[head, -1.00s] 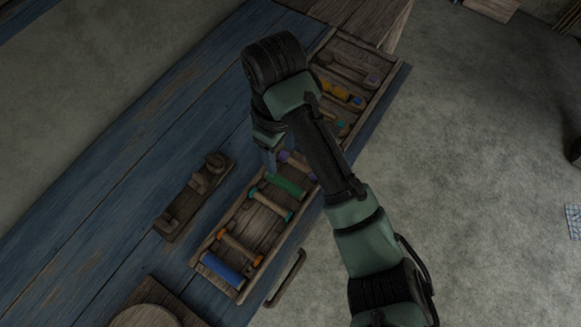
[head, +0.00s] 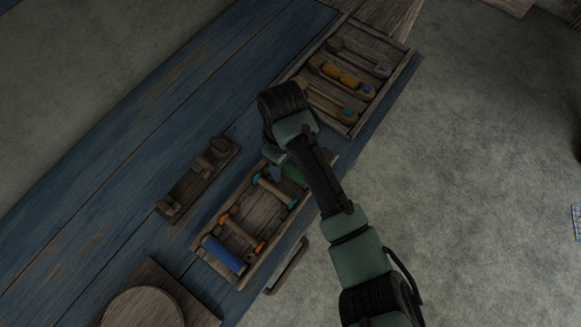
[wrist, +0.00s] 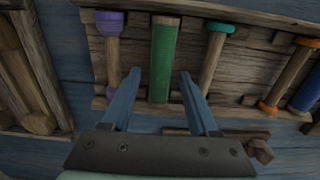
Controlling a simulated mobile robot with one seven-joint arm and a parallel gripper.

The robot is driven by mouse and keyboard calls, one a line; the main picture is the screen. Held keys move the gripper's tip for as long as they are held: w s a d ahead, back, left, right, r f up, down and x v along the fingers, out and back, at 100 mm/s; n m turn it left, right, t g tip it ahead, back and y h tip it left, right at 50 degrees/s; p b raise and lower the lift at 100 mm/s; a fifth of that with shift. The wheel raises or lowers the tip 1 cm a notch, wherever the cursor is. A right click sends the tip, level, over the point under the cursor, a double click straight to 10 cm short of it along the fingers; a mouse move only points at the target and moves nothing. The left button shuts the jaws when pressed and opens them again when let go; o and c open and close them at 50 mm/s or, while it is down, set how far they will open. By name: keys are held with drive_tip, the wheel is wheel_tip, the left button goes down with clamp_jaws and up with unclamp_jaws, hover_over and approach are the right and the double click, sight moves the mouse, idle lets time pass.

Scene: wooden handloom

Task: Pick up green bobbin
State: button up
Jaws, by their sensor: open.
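The green bobbin (wrist: 164,62) lies in a wooden tray (wrist: 270,66), with bare wood at its top end in the wrist view. In the head view the bobbin (head: 292,174) is mostly hidden behind my arm. My gripper (wrist: 161,80) is open, its two blue fingers on either side of the bobbin's lower part in the wrist view. The fingers look empty; I cannot tell how far above the bobbin they are. A purple-ended bobbin (wrist: 111,55) is on the left and a teal-ended bobbin (wrist: 214,58) on the right.
The tray also holds an orange-ended bobbin (head: 241,233) and a blue bobbin (head: 223,255). A second tray (head: 349,122) with shuttles stands at the upper right. A wooden rack (head: 199,181) sits left of the bobbin tray on the blue table (head: 110,180).

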clamp_jaws()
idle(0.8)
